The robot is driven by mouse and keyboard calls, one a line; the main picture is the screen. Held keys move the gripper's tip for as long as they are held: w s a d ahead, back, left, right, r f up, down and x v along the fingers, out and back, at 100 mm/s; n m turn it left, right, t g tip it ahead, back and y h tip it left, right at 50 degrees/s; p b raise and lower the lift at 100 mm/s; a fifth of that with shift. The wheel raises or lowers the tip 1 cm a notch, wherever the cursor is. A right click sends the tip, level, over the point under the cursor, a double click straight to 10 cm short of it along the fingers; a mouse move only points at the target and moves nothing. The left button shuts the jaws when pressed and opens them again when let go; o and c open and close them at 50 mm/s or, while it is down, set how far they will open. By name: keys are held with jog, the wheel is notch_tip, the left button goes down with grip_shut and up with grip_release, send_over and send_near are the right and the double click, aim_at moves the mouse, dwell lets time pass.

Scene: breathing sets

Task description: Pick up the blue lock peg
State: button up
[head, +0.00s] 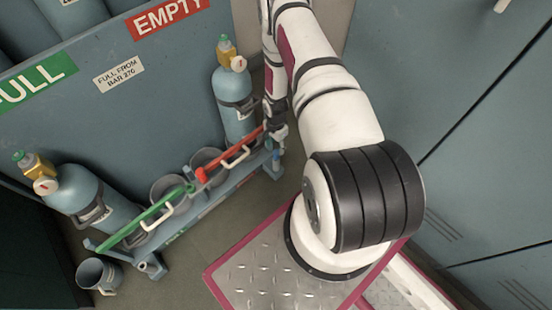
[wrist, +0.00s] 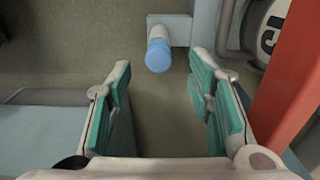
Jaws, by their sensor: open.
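The blue lock peg (wrist: 158,56) shows in the wrist view near the top middle, a rounded blue head on a paler shaft. It sticks out from a grey-blue bracket at the end of the rack. In the head view the peg (head: 276,156) is a small blue bit at the right end of the rack, just below my gripper (head: 277,131). In the wrist view my gripper (wrist: 160,82) is open and empty, its teal-padded fingers spread left and right. The peg appears beyond the fingertips, in line with the gap between them.
A red bar (head: 232,153) lies along the rack (head: 205,205) and shows close on the right in the wrist view (wrist: 287,75). A green bar (head: 145,218) lies further left. Blue gas cylinders (head: 233,110) stand behind. A grey cup (head: 98,273) stands at lower left.

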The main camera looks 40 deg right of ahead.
aim_at(276, 152)
notch_tip(276, 152, down, 6)
jog(key=shift+d+r+b, duration=0.1)
jog(key=shift+r+b, duration=0.05)
jog(key=shift+b, duration=1.1)
jog(key=shift+s, duration=0.1)
grip_shut()
